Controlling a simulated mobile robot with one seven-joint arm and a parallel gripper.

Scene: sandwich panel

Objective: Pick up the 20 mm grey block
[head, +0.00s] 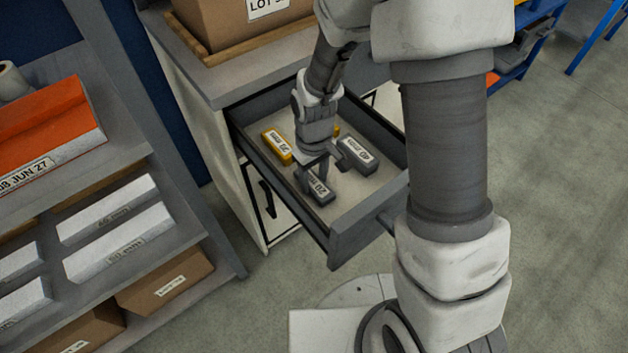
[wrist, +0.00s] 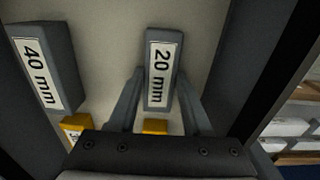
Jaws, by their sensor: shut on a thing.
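The 20 mm grey block (head: 320,191) is at the front part of the open drawer, its white label facing up. In the wrist view the block (wrist: 161,68) lies between the two fingers of my gripper (wrist: 160,82), one on each long side. My gripper (head: 315,176) is shut on the block, reaching down into the drawer from above. Whether the block touches the drawer floor cannot be told.
A 40 mm grey block (head: 358,156) lies in the drawer (head: 366,208) to the right; it shows at left in the wrist view (wrist: 44,68). A yellow 20 mm block (head: 277,146) lies at the left, and another yellow piece (head: 337,130) is partly hidden. Drawer walls surround them. A shelf (head: 190,235) stands left.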

